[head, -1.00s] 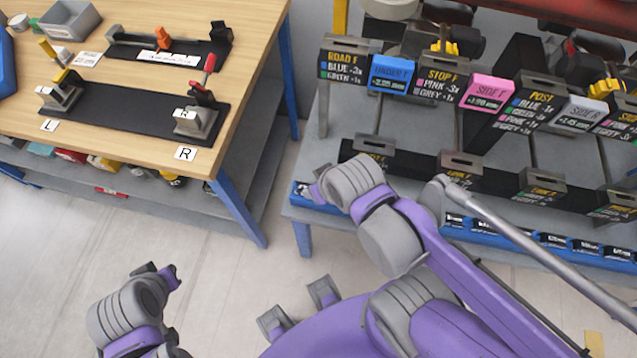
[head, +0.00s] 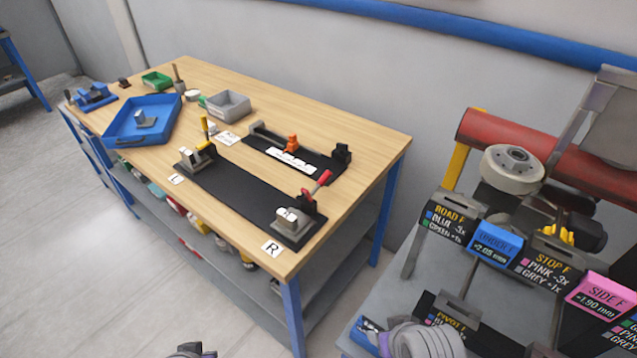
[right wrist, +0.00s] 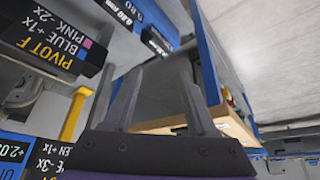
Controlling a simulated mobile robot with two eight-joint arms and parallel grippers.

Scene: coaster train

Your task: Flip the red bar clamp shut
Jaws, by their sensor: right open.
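The red bar clamp (head: 318,186) stands at the R end of a long black base plate (head: 240,196) on the wooden table. Its red handle is raised and tilted up to the right.
A yellow-handled clamp (head: 204,130) stands at the L end. A grey bin (head: 228,104) and a blue tray (head: 120,135) are further left. The label rack (head: 410,245) stands right, with a gap before the table.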

